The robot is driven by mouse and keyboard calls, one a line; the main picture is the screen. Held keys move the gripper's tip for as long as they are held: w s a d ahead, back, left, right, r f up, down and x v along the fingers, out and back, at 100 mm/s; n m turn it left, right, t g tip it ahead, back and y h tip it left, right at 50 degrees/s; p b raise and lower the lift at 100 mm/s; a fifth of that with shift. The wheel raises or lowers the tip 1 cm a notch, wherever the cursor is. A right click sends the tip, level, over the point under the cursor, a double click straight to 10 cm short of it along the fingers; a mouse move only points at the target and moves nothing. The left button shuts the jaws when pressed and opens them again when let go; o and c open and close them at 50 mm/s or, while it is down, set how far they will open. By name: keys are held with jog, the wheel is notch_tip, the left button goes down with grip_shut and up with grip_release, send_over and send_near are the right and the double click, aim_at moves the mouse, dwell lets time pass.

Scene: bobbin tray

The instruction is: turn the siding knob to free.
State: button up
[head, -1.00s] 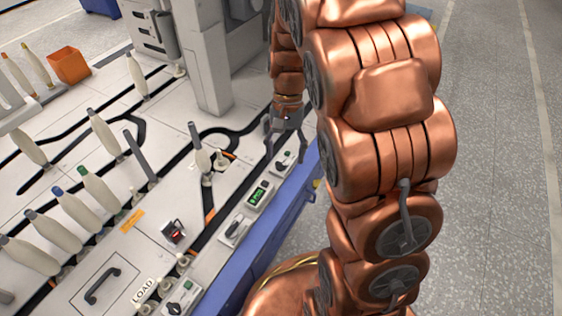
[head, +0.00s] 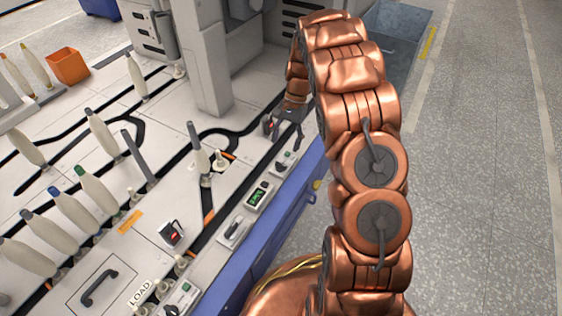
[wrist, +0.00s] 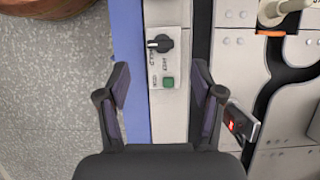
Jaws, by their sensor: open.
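A black rotary knob (wrist: 160,44) sits on a narrow pale panel (wrist: 178,15) in the wrist view. Its pale pointer mark faces left in that view. The lettering beside it is inverted and too small to read surely. In the head view this panel (head: 285,162) lies at the blue table edge. My gripper (wrist: 161,75) is open and empty, its fingers to either side of the panel strip, with the knob ahead of the fingertips. It is small and partly obscured in the head view (head: 284,128).
A box with a red display (wrist: 235,122) is close to the right finger. A green display (head: 258,196), a rocker panel (head: 235,231) and a lower control panel (head: 182,297) line the same edge. Bobbins (head: 102,134) stand to the left. A grey column (head: 205,65) rises behind.

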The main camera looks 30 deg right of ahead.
aim_at(281, 164)
jog(key=b+x, duration=0.3)
jog(key=x, duration=0.4)
jog(key=shift+f, duration=0.4)
jog(key=shift+c, duration=0.3)
jog(key=c, duration=1.1)
